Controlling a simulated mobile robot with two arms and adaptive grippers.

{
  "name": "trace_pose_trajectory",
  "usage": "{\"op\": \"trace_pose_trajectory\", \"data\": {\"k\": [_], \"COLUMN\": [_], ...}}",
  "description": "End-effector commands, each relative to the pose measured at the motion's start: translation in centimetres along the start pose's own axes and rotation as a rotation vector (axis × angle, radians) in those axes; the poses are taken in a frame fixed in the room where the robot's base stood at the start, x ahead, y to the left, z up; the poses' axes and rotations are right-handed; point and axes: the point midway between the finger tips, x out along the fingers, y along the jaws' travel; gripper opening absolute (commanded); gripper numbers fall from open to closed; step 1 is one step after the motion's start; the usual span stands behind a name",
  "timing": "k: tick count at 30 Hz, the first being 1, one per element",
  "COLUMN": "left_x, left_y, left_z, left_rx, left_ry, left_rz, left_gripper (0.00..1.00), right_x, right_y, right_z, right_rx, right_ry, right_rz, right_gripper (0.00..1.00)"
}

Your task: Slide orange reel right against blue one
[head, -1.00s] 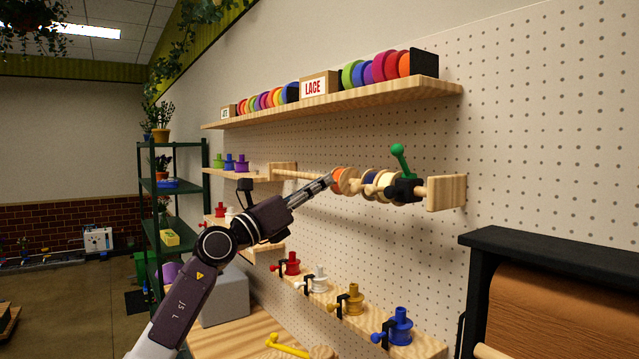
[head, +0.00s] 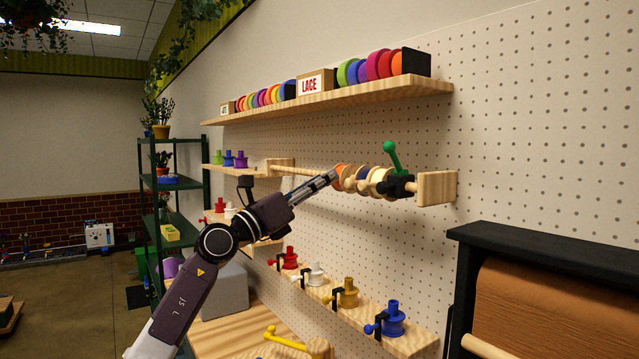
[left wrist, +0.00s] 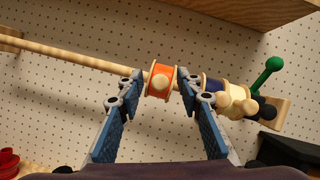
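The orange reel (left wrist: 167,67), with wooden flanges and a round wooden knob, hangs on a wooden rod (left wrist: 80,54). In the head view it (head: 337,179) shows partly behind my left gripper (head: 330,178). My left gripper (left wrist: 161,82) has its two fingers on either side of the orange reel, with a small gap visible at its left. The right finger lies between the orange reel and the dark blue reel (left wrist: 213,84). The blue reel is just right of that finger, with a cream reel (left wrist: 236,99) beyond it. My right gripper is not in view.
A black clamp with a green handle (head: 392,158) sits on the rod near the wooden end bracket (head: 437,188). A shelf (head: 340,104) of ribbon rolls runs above. A lower shelf (head: 405,344) holds several clamped spools. The rod left of the gripper is clear.

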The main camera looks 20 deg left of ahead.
Motion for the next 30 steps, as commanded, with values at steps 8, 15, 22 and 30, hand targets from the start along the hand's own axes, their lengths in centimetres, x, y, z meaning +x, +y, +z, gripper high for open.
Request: {"op": "trace_pose_trajectory", "data": {"k": [8, 15, 22, 30], "left_x": [-1.1, -5.5, -9.8, -11.9], "left_y": [0.1, 0.2, 0.1, 0.0], "left_z": [-0.1, -0.2, -0.1, 0.0], "left_rx": [0.001, 0.004, 0.003, 0.000], "left_ry": [0.001, 0.004, 0.004, 0.000], "left_rz": [0.001, 0.003, 0.002, 0.000], "left_gripper": [0.33, 0.33, 0.33, 0.33], "right_x": [0.0, 0.0, 0.0, 0.0], "right_y": [0.4, 0.2, 0.2, 0.2], "right_z": [0.4, 0.3, 0.3, 0.3], "right_rx": [-0.001, 0.000, 0.000, 0.000], "right_ry": [-0.006, -0.005, -0.005, -0.005], "right_rz": [0.005, 0.003, 0.002, 0.002], "right_gripper": [0.00, 0.00, 0.00, 0.00]}}
